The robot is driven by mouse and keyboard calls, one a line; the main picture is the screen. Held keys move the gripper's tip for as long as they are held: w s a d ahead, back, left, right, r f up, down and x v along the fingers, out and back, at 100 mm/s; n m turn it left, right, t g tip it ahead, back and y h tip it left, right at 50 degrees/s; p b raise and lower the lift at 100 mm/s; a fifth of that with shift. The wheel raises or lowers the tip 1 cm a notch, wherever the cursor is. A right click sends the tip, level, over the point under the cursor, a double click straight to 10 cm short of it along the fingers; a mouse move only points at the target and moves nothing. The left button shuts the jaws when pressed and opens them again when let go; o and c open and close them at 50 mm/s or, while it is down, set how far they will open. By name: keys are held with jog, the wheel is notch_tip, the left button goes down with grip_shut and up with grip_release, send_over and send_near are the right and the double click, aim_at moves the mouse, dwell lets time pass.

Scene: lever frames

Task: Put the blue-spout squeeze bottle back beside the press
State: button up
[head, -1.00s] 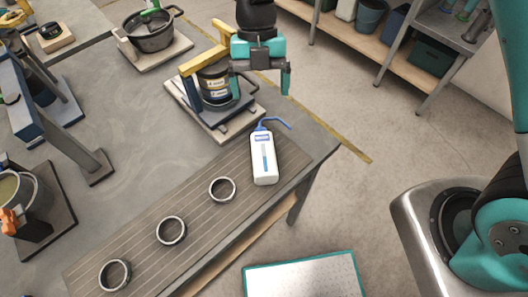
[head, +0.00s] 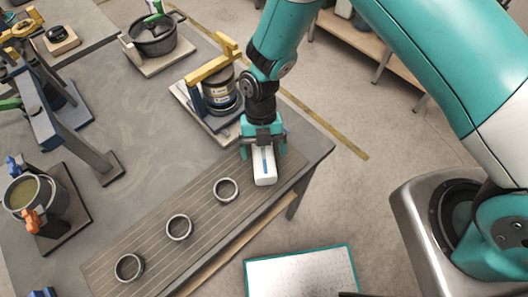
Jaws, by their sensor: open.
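The squeeze bottle (head: 264,173) is white with a blue stripe and stands or lies at the right end of the ribbed grey mat (head: 207,222); I cannot tell its pose for sure. Its blue spout is hidden behind my gripper. My gripper (head: 264,150) is open, at the bottle's upper end, with a finger on either side; contact is not clear. A yellow-levered frame (head: 210,67) on a light board, holding a dark labelled can (head: 217,97), is just behind and left of my gripper. It may be the press. A blue frame (head: 44,128) stands at far left.
Three metal rings (head: 226,190) lie in a row on the mat. A pot (head: 153,42) stands on a board at the back, and a bucket (head: 32,194) on a dark board at left. The table's right edge is close to the bottle.

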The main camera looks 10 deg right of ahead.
jog(key=shift+x, duration=1.3)
jog(key=c, duration=0.8)
jog(key=shift+r, duration=0.1)
